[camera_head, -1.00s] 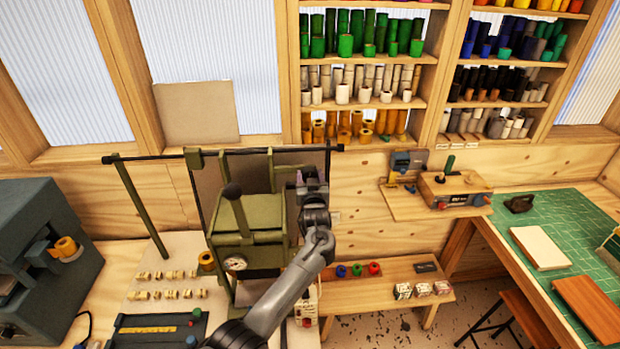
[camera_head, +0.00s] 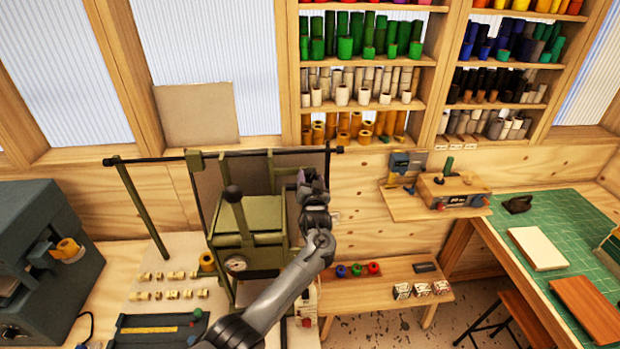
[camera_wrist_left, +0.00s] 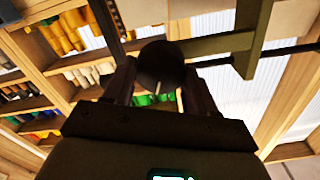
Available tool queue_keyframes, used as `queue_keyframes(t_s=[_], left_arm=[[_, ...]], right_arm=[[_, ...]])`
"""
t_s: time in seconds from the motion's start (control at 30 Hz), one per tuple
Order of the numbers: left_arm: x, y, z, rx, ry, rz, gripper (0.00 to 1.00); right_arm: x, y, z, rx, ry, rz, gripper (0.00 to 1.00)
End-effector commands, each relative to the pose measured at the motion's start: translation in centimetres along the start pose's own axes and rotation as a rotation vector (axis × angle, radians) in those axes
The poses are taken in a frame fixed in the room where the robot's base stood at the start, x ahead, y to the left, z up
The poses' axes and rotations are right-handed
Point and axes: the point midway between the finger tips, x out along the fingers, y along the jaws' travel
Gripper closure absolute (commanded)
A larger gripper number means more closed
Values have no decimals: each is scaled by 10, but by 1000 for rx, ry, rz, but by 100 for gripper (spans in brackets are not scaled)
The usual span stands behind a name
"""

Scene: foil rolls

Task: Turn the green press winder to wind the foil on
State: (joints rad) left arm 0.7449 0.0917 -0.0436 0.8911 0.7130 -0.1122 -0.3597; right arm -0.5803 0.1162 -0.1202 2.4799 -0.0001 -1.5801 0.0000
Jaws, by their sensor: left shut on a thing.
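The olive-green press (camera_head: 250,222) stands on the bench at centre left, with a dial on its front and a lever with a dark ball knob (camera_head: 233,192) on top. My left gripper (camera_head: 309,178) is at the right side of the press, at about the height of its top. In the left wrist view its fingers close on a dark round winder knob (camera_wrist_left: 160,65). In the head view my gripper hides this knob. The foil on the press cannot be made out. My right gripper is not in view.
A green frame with a dark crossbar (camera_head: 235,152) rises behind and beside the press. Small brass blocks (camera_head: 170,285) lie on the bench to its left. A low shelf with coloured rolls (camera_head: 357,270) is to its right. Shelves of foil rolls (camera_head: 365,85) stand behind.

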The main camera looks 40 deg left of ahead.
Motion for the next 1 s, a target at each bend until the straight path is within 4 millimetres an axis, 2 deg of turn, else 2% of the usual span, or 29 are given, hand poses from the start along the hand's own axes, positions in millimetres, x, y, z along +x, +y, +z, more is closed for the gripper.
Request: queue_keyframes(t_s=[1.0], left_arm=[[0,3,0,964,0,-1,74]], right_arm=[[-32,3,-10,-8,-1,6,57]])
